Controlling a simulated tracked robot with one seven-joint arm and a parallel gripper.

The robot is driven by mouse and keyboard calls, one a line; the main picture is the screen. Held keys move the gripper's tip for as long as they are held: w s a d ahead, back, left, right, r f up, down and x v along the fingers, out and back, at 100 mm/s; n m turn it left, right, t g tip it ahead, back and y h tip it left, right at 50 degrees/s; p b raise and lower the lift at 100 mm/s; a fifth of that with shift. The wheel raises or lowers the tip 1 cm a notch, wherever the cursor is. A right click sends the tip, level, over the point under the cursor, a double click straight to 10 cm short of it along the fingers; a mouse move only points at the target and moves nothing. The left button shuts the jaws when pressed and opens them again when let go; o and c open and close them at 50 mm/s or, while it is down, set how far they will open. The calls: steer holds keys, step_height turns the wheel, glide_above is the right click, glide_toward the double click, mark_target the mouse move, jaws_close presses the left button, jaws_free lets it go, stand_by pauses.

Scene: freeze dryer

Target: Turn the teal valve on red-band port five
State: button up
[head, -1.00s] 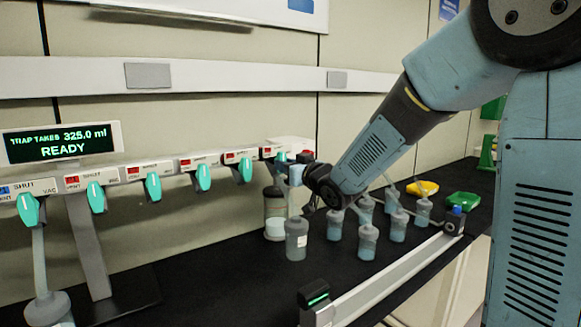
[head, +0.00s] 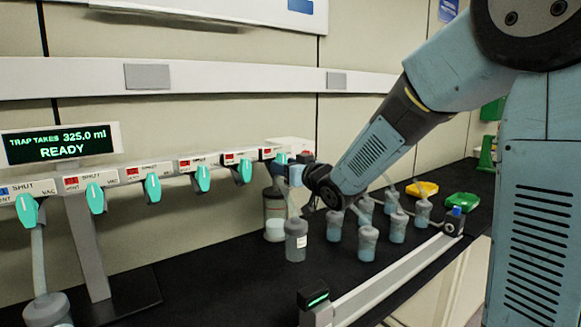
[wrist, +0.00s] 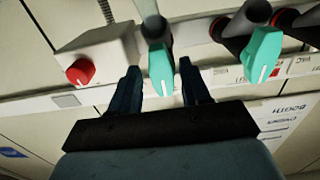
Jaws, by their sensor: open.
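A row of teal valves runs along the white manifold. The one at its far right end (head: 281,159), by a red band, is partly hidden by my gripper (head: 292,165) in the head view. In the wrist view my gripper (wrist: 160,72) is open, with one finger on each side of this teal valve (wrist: 161,73). A narrow gap shows on both sides of the handle, and I cannot tell how deep the fingers reach around it. The port labels are too small to read a number.
A neighbouring teal valve (wrist: 263,55) is to the right in the wrist view. A white box with a red knob (wrist: 80,72) is close on the left. Grey-capped bottles (head: 296,240) stand on the black bench below my arm. A display (head: 62,145) reads READY.

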steer(key=shift+s, duration=0.1)
steer(key=v, duration=1.3)
steer(key=shift+s+d, duration=0.2)
steer(key=shift+d, duration=0.05)
steer(key=shift+d, duration=0.1)
